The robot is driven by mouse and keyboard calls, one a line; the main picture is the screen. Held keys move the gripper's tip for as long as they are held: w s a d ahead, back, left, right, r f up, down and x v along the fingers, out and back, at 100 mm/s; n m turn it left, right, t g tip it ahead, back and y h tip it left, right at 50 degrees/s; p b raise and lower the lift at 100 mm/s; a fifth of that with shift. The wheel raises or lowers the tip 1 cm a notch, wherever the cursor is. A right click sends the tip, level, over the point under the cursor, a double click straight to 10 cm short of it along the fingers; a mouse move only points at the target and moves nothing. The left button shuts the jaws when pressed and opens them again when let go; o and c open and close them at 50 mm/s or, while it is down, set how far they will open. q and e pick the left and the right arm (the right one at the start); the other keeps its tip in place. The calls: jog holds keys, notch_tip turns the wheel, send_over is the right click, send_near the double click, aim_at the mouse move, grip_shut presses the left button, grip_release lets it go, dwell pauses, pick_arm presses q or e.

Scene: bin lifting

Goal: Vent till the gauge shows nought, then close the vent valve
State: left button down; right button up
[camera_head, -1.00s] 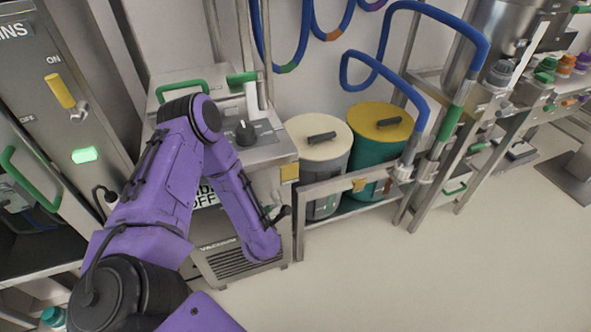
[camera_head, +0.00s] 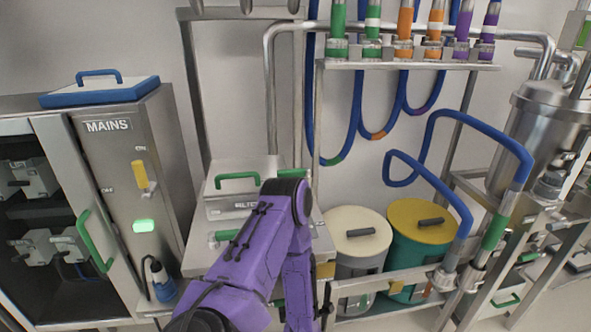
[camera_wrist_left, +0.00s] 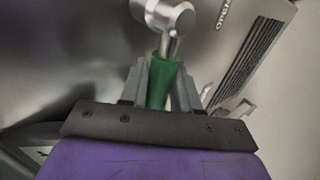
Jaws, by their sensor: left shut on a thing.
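In the left wrist view, my left gripper (camera_wrist_left: 163,72) is shut on a green valve handle (camera_wrist_left: 163,88), with a grey finger on either side of it. The handle's metal stem runs up to a round steel valve hub (camera_wrist_left: 165,14). I cannot read a label that names this valve. In the head view, my purple left arm reaches down in front of the steel cabinet (camera_head: 245,165), and its gripper and the valve are hidden. No gauge can be made out in either view now. My right gripper is not in view.
A slotted grille (camera_wrist_left: 250,62) lies beside the valve in the wrist view. The MAINS cabinet (camera_head: 115,155) with a yellow lever (camera_head: 140,174) and lit green lamp (camera_head: 144,226) stands left. Cream-lidded (camera_head: 352,232) and yellow-lidded (camera_head: 420,220) drums sit to the right.

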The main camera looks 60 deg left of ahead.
pick_arm(q)
jog(key=c, duration=1)
grip_release()
jog(key=shift+o, duration=0.2)
jog(key=v, duration=1)
jog(key=shift+d+r+b, duration=0.15)
jog(key=shift+d+b, duration=0.1)
jog(key=shift+b, duration=0.15)
